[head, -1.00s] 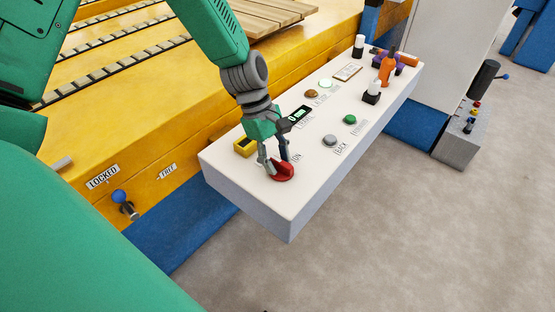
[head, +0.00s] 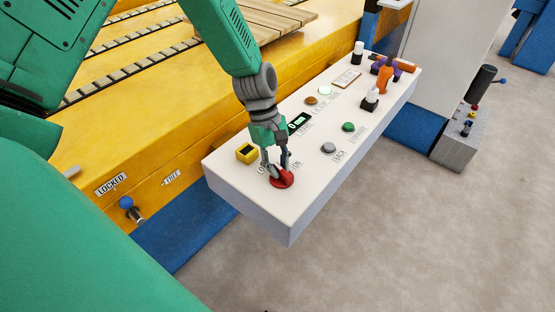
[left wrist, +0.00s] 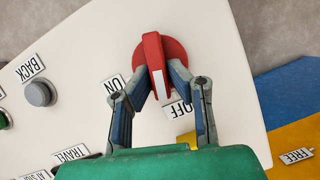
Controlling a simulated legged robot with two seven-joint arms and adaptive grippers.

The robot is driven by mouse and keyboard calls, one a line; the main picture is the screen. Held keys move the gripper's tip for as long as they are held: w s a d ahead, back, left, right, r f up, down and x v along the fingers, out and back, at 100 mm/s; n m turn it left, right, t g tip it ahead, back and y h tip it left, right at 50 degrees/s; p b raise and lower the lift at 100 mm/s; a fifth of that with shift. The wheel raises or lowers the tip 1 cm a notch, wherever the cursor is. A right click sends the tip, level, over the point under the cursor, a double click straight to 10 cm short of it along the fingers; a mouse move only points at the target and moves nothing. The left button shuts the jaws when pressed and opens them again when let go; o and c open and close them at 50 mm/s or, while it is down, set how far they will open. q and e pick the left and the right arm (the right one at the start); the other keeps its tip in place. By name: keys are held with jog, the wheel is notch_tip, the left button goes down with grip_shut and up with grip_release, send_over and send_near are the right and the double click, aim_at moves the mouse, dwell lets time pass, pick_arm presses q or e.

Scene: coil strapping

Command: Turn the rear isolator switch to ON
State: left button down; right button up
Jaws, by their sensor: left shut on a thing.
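The isolator switch (head: 283,180) is a red round knob at the near end of the white control panel. In the left wrist view the red knob (left wrist: 172,52) has a raised bar handle with a white stripe. The stripe's lower end points between the ON label (left wrist: 114,91) and the OFF label (left wrist: 179,108), nearer OFF. My left gripper (head: 277,172) reaches down onto the knob. In the wrist view its fingers (left wrist: 158,92) are shut on either side of the handle's lower end. My right gripper is not in view.
The white panel (head: 310,185) also carries a yellow-framed switch (head: 247,153), a grey BACK button (head: 328,148), a green button (head: 348,127) and a black-and-white selector (head: 370,100). Orange and purple items (head: 384,78) lie at its far end. A blue-knobbed lever (head: 127,203) juts from the yellow machine.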

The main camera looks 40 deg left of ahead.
pick_arm(q)
jog(key=m+p, duration=0.1)
jog(key=m+g+p, duration=0.1)
jog(key=shift+w+d+r+m+y, duration=0.2)
jog(key=shift+m+y, duration=0.1)
jog(key=shift+m, duration=0.1)
jog(key=m+g+y+p, duration=0.1)
jog(key=m+p, duration=0.1)
jog(key=m, duration=0.1)
jog(key=shift+w+d+m+p, duration=0.1)
jog(key=shift+d+m+p, duration=0.05)
jog(key=shift+m+p, duration=0.15)
jog(key=m+p, duration=0.1)
jog(key=m, duration=0.1)
jog(key=m+g+y, duration=0.1)
jog(key=m, duration=0.1)
jog(key=shift+w+d+f+m+y+p, duration=0.1)
jog(key=shift+d+m+y+p, duration=0.1)
jog(key=shift+m+y+p, duration=0.15)
jog(key=shift+d+m+y+p, duration=0.15)
jog(key=shift+m+y+p, duration=0.5)
jog(key=shift+m, duration=1.3)
jog(key=c, duration=1.5)
grip_release()
jog(key=shift+c, duration=0.2)
